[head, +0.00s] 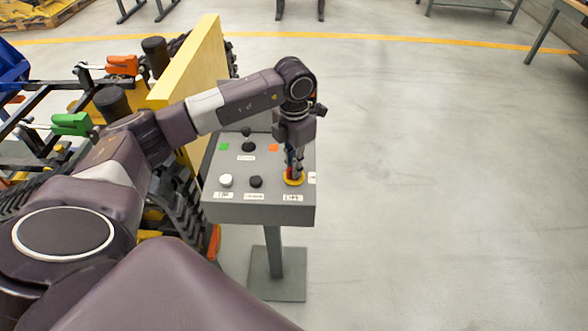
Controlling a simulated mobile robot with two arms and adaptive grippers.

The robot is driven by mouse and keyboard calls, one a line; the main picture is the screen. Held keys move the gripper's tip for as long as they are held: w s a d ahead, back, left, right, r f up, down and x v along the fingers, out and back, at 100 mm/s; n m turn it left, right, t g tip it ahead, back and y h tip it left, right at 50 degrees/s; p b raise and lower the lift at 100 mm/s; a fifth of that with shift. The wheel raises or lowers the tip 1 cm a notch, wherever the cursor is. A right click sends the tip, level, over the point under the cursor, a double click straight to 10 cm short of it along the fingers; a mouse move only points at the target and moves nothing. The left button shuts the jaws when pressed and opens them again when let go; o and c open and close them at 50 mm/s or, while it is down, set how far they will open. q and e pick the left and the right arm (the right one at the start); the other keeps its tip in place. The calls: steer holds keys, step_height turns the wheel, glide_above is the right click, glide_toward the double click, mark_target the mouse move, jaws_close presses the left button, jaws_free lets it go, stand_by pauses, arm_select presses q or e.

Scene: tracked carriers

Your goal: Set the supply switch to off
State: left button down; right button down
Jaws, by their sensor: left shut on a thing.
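A grey control box (222,207) stands on a post beside the tracked machine. My left gripper (294,172) points down at its right front corner. It is shut on a red knob that sits on a yellow round base (287,182); the fingers hide most of the knob. The labels are too small to read, so I cannot confirm which control is the supply switch, nor how the red knob is turned. My right gripper is not in view.
A white button (226,180), a black knob (256,182) and a black lever (248,146) between green and orange marks are on the same panel. A tracked carrier with a yellow panel (200,65) stands close at left. The floor (450,190) at right is clear.

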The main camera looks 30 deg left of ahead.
arm_select(q)
steer(key=n+b, duration=0.1)
steer(key=n, duration=0.3)
steer(key=shift+n, duration=0.3)
steer(key=n+b, duration=0.1)
steer(key=n, duration=0.4)
steer(key=shift+w+r, duration=0.1)
steer(key=shift+n, duration=0.3)
steer(key=c, duration=2)
jaws_free()
steer(key=shift+c, duration=0.2)
step_height(320, 180, up, 12)
